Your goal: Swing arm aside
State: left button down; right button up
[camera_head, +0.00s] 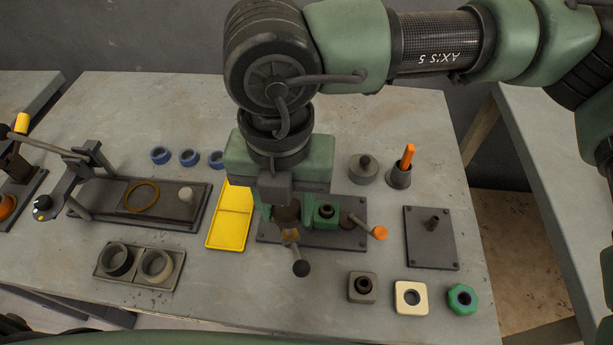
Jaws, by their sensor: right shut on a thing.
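My right gripper (287,212) reaches down from above onto the dark fixture plate (268,234) in the middle of the table. It is shut on a dark round part at the plate's left half; the fingers and wrist hide most of this part. A rod with a black ball end (301,268) sticks out toward the front just below the gripper. A green block (326,213) with a dark round top sits right of the fingers. An arm with an orange knob (379,232) reaches out at the plate's right. I cannot tell which of these the held part belongs to. My left gripper is not in view.
A yellow tray (232,207) lies close left of the gripper. A lever press (96,196) stands farther left. A grey cone with an orange handle (399,177), a dark plate with a peg (431,246) and several small blocks (409,297) stand right. Bare table lies in front.

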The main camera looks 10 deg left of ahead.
jog(key=shift+s+a, duration=0.15)
jog(key=shift+a, duration=0.1)
jog(key=shift+s+a+b, duration=0.25)
jog(key=shift+a+b, duration=0.25)
jog(key=shift+a, duration=0.45)
jog(key=shift+s+a+b, duration=0.15)
jog(key=shift+a+b, duration=0.7)
jog(key=shift+a, duration=0.15)
jog(key=o, duration=0.9)
jog(key=shift+a, duration=0.1)
